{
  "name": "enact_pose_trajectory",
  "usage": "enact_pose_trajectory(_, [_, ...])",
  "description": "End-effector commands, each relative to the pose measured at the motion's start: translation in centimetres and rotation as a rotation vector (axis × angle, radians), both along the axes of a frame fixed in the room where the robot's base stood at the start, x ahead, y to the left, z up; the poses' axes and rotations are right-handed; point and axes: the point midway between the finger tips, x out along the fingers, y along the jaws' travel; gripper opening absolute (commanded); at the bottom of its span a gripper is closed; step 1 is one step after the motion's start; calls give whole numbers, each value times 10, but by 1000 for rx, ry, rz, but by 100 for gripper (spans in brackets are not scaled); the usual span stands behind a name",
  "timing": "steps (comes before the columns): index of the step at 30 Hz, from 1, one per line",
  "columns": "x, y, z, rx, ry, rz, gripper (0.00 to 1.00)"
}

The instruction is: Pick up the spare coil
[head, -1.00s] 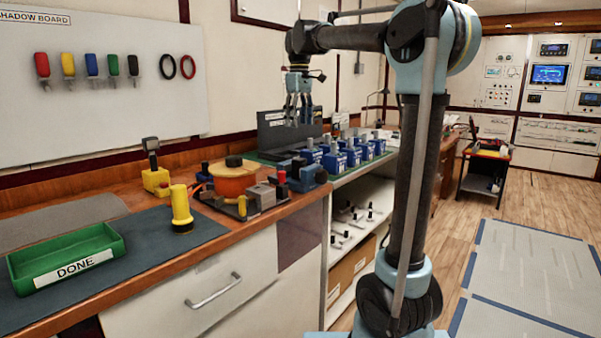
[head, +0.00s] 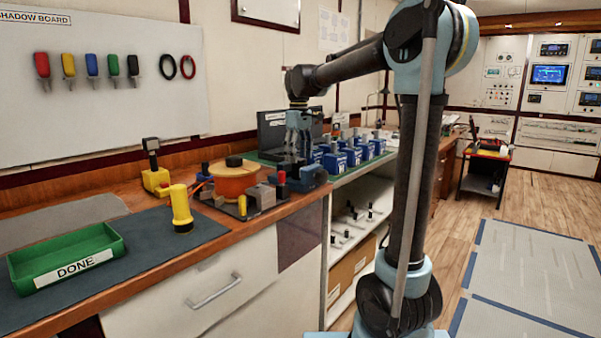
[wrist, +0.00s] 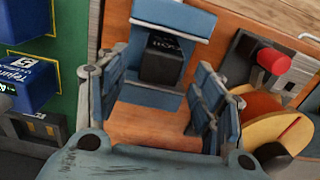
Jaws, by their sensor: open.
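A small black block with pale lettering (wrist: 162,60), which looks like the spare coil, sits between the blue jaws of a vise-like holder (wrist: 175,18) in the wrist view. In the head view the blue holder (head: 313,175) stands near the bench's front edge, and the block is mostly hidden there. My gripper (head: 297,156) is just above the holder. In the wrist view my gripper (wrist: 160,75) is open, its two fingers on either side of the block with gaps between. I cannot tell its exact height over the block.
Blue units (head: 353,156) stand in a row on the green mat beside the holder. An orange cable reel (head: 235,184) and a red-topped part (wrist: 272,59) are close by. A yellow lamp (head: 181,208) and green DONE tray (head: 66,257) are at the left.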

Motion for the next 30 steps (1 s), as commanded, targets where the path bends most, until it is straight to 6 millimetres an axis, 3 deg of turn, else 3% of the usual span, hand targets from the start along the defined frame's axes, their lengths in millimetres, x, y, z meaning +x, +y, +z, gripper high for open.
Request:
enact_pose_trajectory(12, [-2, -3, -47, 0, 0, 0, 62])
enact_pose_trajectory(20, [-2, -3, -50, 0, 0, 0, 62])
enact_pose_trajectory(21, [-2, -3, -50, 0, 0, 0, 59])
enact_pose_trajectory(28, [-2, -3, -50, 0, 0, 0, 8])
enact_pose_trajectory(30, [-2, -3, -50, 0, 0, 0, 8])
